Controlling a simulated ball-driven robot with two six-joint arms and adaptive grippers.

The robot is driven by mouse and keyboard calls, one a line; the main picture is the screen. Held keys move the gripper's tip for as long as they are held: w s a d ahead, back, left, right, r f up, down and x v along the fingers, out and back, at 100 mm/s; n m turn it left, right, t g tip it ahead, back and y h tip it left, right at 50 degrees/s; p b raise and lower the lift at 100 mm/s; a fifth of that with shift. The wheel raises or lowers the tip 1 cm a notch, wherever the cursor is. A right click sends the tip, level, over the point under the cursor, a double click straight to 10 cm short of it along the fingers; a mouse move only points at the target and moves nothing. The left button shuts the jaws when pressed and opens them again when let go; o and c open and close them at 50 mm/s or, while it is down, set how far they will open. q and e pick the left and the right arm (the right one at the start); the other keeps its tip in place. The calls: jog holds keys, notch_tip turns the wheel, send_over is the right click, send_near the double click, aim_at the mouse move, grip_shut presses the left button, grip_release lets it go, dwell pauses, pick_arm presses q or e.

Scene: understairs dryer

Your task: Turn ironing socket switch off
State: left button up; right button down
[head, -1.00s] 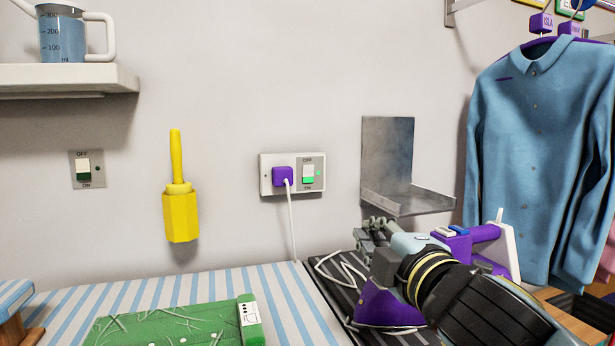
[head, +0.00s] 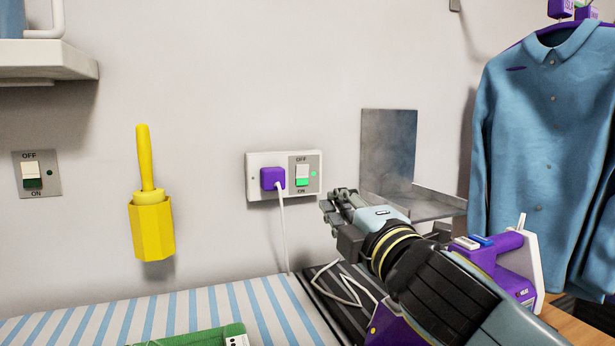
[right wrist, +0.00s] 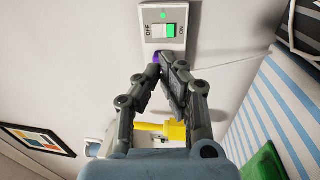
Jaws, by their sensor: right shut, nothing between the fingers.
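The wall socket (head: 252,190) holds a purple plug (head: 272,179) with a white cord hanging down. Its rocker switch (head: 302,175) is marked OFF above and ON below; green shows at the ON end and the small light (head: 313,174) glows green. In the right wrist view the same switch (right wrist: 170,31) lies ahead of the fingertips, apparently apart from them. My right gripper (head: 333,200) is shut and empty, below and right of the socket; its closed fingers (right wrist: 166,67) partly hide the plug in the wrist view. My left gripper is out of view.
A metal wall bracket (head: 388,150) stands close behind my right gripper. A purple iron (head: 500,262) sits below right, with a blue shirt (head: 550,150) hanging beyond. Left are a yellow holder (head: 152,228) and another switch (head: 32,175).

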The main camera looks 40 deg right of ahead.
aim_at(303, 172)
jog(key=x, duration=1.1)
jog(key=shift+w+p, duration=0.2)
jog(key=shift+p, duration=0.15)
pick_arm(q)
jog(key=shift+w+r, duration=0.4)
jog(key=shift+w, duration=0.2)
pick_arm(e)
jog(key=shift+x, duration=0.8)
